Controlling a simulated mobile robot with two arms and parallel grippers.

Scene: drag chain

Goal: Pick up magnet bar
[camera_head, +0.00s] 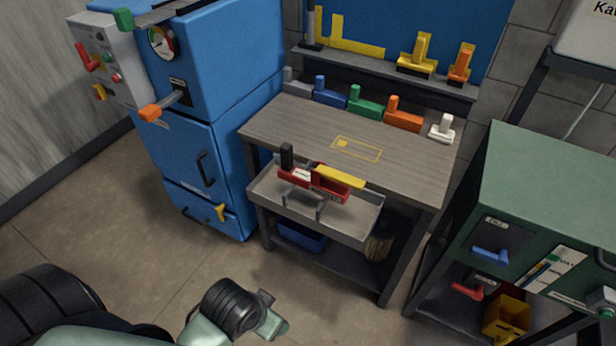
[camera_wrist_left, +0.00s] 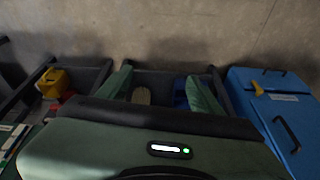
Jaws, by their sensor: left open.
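I cannot tell for sure which thing is the magnet bar. A red piece with a black upright handle (camera_head: 288,160) and a red piece with a yellow bar on top (camera_head: 338,178) sit at the grey tray (camera_head: 345,221) at the bench's front. My left gripper (camera_head: 271,318) is low in front of the bench, well apart from the tray. In the left wrist view its two green fingers (camera_wrist_left: 161,90) are spread, with nothing between them. The tray's pieces cannot be made out in that view. My right gripper is not in view.
The wooden bench top (camera_head: 290,125) has several coloured handled blocks along its back and a yellow outline (camera_head: 357,149). A blue cabinet (camera_head: 222,60) with a protruding orange-tipped lever (camera_head: 151,112) stands left. A green cabinet (camera_head: 550,190) stands right. The floor before the bench is clear.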

